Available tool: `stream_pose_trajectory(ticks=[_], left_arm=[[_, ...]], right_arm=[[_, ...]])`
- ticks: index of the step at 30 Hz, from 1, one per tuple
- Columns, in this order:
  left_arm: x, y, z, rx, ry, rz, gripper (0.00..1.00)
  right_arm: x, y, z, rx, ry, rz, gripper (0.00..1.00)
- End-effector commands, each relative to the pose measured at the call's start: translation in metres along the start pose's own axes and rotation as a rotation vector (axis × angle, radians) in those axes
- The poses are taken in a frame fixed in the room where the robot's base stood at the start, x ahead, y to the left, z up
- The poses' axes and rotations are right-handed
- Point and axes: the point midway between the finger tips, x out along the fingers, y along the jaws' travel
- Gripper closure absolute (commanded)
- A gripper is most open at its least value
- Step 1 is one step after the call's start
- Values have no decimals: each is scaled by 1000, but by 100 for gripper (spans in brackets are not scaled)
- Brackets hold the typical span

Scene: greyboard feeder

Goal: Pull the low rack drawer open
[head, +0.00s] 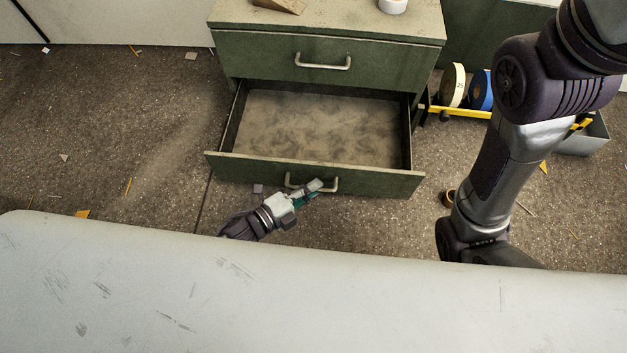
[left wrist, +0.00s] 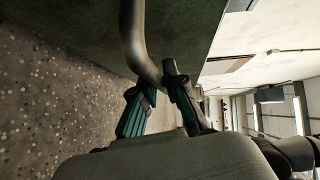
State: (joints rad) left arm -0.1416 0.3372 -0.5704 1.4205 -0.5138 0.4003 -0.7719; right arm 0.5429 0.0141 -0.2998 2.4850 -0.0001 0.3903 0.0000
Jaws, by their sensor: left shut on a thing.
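The low drawer (head: 315,175) of the green rack (head: 330,22) stands open in the head view, and its dusty inside shows empty. Its metal handle (head: 330,184) is on the front panel. My left gripper (head: 313,190) is at this handle from the near side, its fingers shut on the bar. In the left wrist view the fingers of the left gripper (left wrist: 162,100) are on either side of the curved handle (left wrist: 138,45). My right arm crosses the right of the head view, but its gripper is not seen.
The closed upper drawer (head: 290,58) is above the open one. A yellow holder (head: 455,110) with a cream roll (head: 453,85) and a blue roll (head: 480,90) stands at the right. A brown ring (head: 448,198) and scraps lie on the floor. A pale surface (head: 300,300) fills the foreground.

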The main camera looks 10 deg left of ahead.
Motion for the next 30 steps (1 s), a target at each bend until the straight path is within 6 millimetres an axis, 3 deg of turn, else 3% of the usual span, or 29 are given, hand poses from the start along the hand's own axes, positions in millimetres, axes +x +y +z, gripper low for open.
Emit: stream_pose_trajectory(ticks=[8,9,13,23,30], left_arm=[[0,0,1,1,-2,1,100],[0,0,1,1,-2,1,86],[0,0,1,1,-2,1,64],[-2,0,1,1,-1,1,63],[-37,2,0,1,-1,4,63]], right_arm=[[0,0,0,0,0,0,100],[0,0,0,0,0,0,100],[0,0,0,1,0,0,100],[0,0,0,-1,-1,-2,100],[0,0,0,0,-1,-1,100]])
